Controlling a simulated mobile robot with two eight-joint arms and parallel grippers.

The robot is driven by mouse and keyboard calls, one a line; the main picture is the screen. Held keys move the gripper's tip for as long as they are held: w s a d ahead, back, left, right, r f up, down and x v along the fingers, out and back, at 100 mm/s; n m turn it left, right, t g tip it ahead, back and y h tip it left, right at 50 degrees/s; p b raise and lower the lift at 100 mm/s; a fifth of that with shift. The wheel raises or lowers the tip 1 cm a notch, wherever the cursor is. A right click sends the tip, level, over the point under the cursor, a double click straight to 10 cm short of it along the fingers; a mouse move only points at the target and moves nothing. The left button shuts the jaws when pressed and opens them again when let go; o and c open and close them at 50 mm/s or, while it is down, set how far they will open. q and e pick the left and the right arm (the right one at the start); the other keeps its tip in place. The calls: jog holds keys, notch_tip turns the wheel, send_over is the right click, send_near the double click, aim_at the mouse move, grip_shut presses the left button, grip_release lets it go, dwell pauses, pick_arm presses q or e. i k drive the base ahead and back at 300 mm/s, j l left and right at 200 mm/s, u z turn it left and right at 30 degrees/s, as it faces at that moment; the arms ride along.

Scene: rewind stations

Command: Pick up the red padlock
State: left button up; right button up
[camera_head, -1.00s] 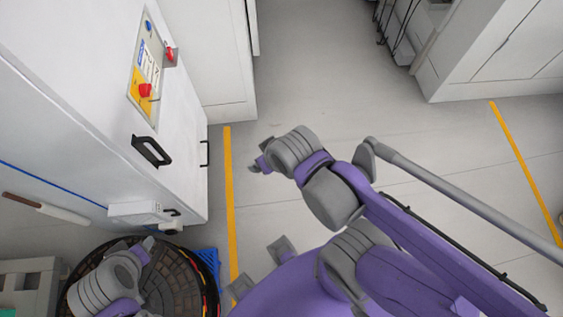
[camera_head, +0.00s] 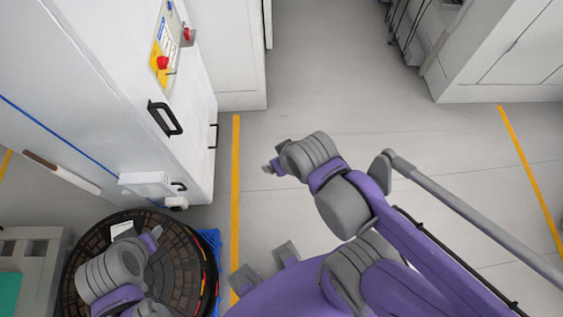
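I cannot make out a red padlock for certain. A small red object (camera_head: 187,34) sits at the right edge of the control panel on the white cabinet, too small to identify. A red knob (camera_head: 162,62) is on the panel's yellow patch. My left gripper (camera_head: 154,238) is at the lower left, above the round brick-patterned top; its fingers are mostly hidden by its wrist. My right gripper (camera_head: 271,167) is over the bare floor in the middle, apart from everything. Its finger opening cannot be judged.
The white cabinet (camera_head: 110,90) with black handles (camera_head: 165,118) stands at the left. The round dark top (camera_head: 190,275) is below it, with a white card-like piece (camera_head: 122,230) on it. Grey floor (camera_head: 330,80) lies open in the middle. Another white cabinet (camera_head: 500,60) stands at upper right.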

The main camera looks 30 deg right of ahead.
aim_at(186, 33)
jog(key=i+l+z, duration=0.45)
jog(key=i+z, duration=0.2)
jog(key=i, duration=0.15)
jog(key=i+l+z, duration=0.1)
jog(key=i+z, duration=0.2)
jog(key=i+l+u, duration=0.15)
jog(key=i+u, duration=0.2)
jog(key=i, duration=0.15)
jog(key=i+l+u, duration=0.25)
jog(key=i+u, duration=0.15)
jog(key=i, duration=0.1)
